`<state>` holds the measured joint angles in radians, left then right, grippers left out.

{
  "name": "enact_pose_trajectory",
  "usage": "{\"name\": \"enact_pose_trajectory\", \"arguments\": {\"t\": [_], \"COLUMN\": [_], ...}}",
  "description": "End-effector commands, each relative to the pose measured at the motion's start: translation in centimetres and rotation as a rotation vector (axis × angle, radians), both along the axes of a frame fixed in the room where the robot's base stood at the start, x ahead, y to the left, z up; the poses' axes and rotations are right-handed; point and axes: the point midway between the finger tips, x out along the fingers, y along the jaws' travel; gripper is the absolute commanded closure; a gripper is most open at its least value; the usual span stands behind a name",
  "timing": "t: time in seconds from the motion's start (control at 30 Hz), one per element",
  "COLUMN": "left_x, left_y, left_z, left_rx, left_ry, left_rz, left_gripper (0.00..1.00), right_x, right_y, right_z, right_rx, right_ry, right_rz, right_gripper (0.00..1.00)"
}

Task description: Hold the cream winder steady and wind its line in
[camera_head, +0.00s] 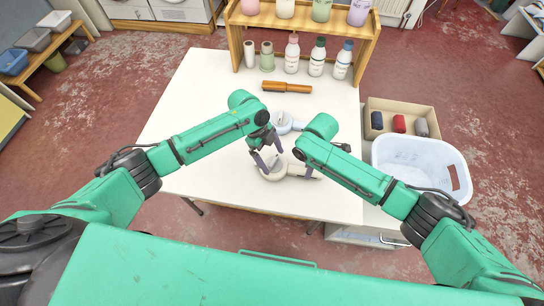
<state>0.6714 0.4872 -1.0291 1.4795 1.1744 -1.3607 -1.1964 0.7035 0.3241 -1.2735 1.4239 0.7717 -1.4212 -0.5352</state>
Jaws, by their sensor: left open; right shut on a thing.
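The cream winder (271,173) lies on the white table near its front edge, with a rounded body at the left and a paler part reaching right. My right gripper (309,174) is shut on the right part of the cream winder; the arm above it hides much of the grip. My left gripper (270,158) is open, with its fingers just above the winder's rounded body. I cannot tell whether they touch it. The line cannot be made out.
A pale blue-white winder (283,124) lies just behind, between my arms. An orange-brown roller-like tool (287,88) lies farther back. Several bottles (292,54) stand below a wooden shelf (237,40). A white basket (420,158) and a cardboard box (428,112) are at the right. The table's left side is clear.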

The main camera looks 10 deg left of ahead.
Motion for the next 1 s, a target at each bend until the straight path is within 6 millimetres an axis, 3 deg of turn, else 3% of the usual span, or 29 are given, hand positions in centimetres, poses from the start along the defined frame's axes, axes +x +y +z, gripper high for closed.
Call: {"name": "enact_pose_trajectory", "arguments": {"t": [0.43,0.57,0.87,0.9,1.0], "left_x": [1.6,1.7,1.7,1.7,1.6], "left_y": [3.7,4.2,4.2,4.2,4.2], "left_z": [9.6,10.7,10.7,10.7,10.7], "left_rx": [0.001,0.001,0.000,0.000,0.000], "left_ry": [-0.004,-0.002,-0.002,-0.002,-0.002], "left_rz": [0.000,-0.001,-0.001,-0.001,-0.001], "left_gripper": [0.03,0.03,0.03,0.03,0.03], "right_x": [0.0,0.0,0.0,0.0,0.0], "right_y": [0.0,0.0,0.0,0.0,0.0], "right_z": [0.0,0.0,0.0,0.0,0.0], "right_rx": [0.000,0.000,0.000,0.000,0.000], "right_ry": [0.000,0.000,0.000,0.000,0.000], "right_rz": [-0.001,0.000,0.000,0.000,0.000], "right_gripper": [1.00,1.00,1.00,0.57,0.26]}}
